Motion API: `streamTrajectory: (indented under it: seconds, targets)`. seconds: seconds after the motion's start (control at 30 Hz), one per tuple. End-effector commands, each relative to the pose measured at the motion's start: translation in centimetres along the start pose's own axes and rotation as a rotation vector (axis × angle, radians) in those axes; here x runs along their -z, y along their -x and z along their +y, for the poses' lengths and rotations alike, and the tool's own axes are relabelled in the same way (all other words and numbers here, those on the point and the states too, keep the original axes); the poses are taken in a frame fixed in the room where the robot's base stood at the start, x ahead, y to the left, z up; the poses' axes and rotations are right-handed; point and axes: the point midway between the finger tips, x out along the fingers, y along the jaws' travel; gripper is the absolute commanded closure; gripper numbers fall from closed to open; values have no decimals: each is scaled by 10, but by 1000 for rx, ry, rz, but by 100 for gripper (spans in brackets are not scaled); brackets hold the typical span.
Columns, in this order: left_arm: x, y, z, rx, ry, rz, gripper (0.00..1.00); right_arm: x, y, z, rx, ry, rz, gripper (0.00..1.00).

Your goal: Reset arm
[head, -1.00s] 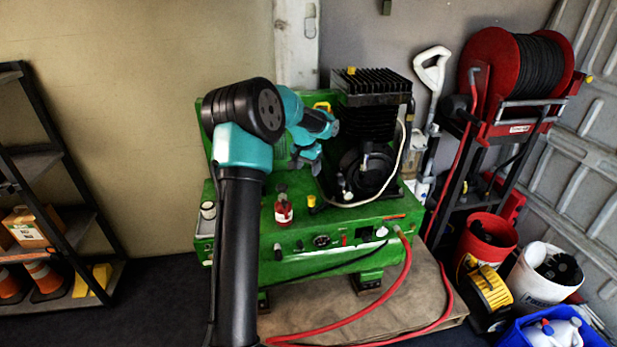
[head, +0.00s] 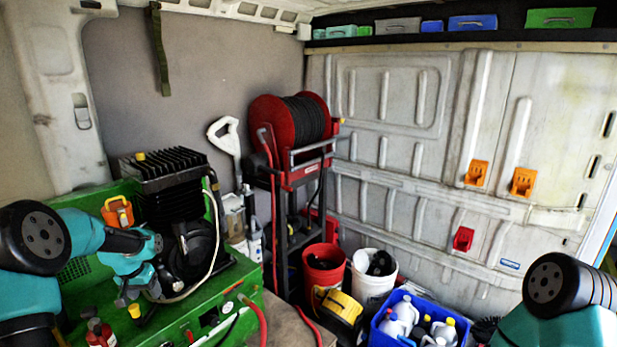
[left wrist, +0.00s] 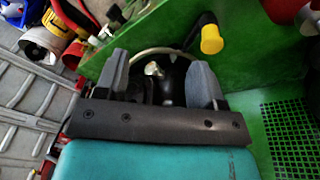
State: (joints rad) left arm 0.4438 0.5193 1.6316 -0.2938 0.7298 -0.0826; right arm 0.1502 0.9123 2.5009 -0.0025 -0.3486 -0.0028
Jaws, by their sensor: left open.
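My left arm comes in at the left of the head view. My left gripper (head: 137,297) is low over the green machine (head: 232,292), in front of its black finned motor (head: 168,185). In the left wrist view my left gripper (left wrist: 160,82) is open, with its two grey fingers apart. A dark part of the machine with a pale knob (left wrist: 153,69) shows beyond and between the fingers. I see nothing held. Part of my right arm shows at the lower right of the head view, but its gripper is out of view.
A red hose reel (head: 292,125) stands against the grey wall. A red bucket (head: 323,268), a white bucket (head: 372,290) and a blue crate (head: 378,335) with bottles stand on the floor. A yellow-capped lever (left wrist: 211,40) is close beyond the left fingers.

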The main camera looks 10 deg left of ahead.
Motion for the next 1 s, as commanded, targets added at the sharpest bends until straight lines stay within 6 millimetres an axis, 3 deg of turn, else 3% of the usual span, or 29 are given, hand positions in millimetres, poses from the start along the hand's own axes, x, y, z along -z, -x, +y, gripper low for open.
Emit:
streamTrajectory:
  seconds: [0.03,0.1,0.27,0.5,0.63,0.8,0.9,1.0]
  targets:
    - [-7,-25,22,-27,-15,-11,37,0,0,0,0,0,0,57]
    - [-18,-55,50,-62,-26,-13,37,0,0,0,0,0,0,57]
    - [-53,-117,114,-136,-44,-26,37,0,0,0,0,0,0,57]
    - [-137,-189,203,-227,-44,-61,37,0,0,0,0,0,0,57]
    - [-197,-214,245,-259,-36,-89,37,0,0,0,0,0,0,57]
    - [-277,-228,280,-274,-22,-125,37,0,0,0,0,0,0,57]
    - [-307,-228,289,-272,-16,-134,37,0,0,0,0,0,0,57]
    - [-320,-228,292,-269,-13,-137,37,0,0,0,0,0,0,57]
